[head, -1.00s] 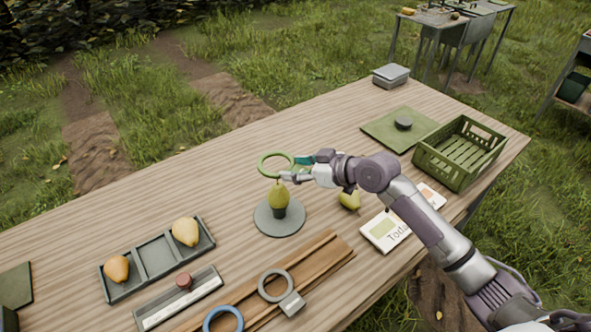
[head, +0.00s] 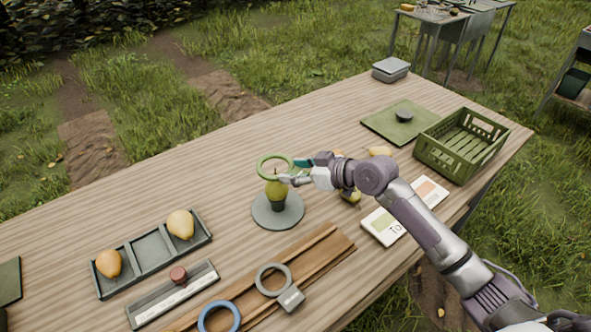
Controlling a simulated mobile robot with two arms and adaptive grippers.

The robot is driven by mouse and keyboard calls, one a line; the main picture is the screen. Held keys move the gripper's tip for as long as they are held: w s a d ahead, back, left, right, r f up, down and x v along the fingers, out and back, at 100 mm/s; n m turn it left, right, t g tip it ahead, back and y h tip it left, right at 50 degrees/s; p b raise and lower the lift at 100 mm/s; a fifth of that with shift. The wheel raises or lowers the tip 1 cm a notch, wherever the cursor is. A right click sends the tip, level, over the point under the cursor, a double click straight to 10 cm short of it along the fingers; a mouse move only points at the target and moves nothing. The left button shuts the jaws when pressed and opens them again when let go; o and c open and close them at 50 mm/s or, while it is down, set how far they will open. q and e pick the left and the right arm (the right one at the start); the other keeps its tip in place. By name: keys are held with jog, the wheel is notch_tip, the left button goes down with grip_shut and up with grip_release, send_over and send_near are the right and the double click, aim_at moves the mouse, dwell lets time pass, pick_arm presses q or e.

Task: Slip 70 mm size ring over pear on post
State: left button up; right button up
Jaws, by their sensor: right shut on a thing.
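The green size ring (head: 261,176) is held roughly level in my right gripper (head: 290,171), which is shut on its right side. A yellow-green pear (head: 277,190) stands upright on a short dark post (head: 278,206) on a round grey base (head: 262,214). The ring's near rim crosses the pear's top in the head view, and the stem shows within the ring's opening. I cannot tell whether the ring is just above the tip or slightly around it. The wide part of the pear is below the ring. My left gripper is not in view.
A grey tray (head: 152,246) holds two pears. A wooden rack (head: 325,250) carries a grey ring (head: 261,284) and a blue ring (head: 204,317). Loose fruit lies beside my right arm. A green crate (head: 438,157) stands at right.

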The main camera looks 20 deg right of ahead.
aim_at(283, 203)
jog(key=shift+f+b, duration=4.75)
jog(key=shift+f, duration=1.45)
jog(key=o, duration=1.2)
jog(key=shift+s+d, duration=0.1)
jog(key=v, duration=1.2)
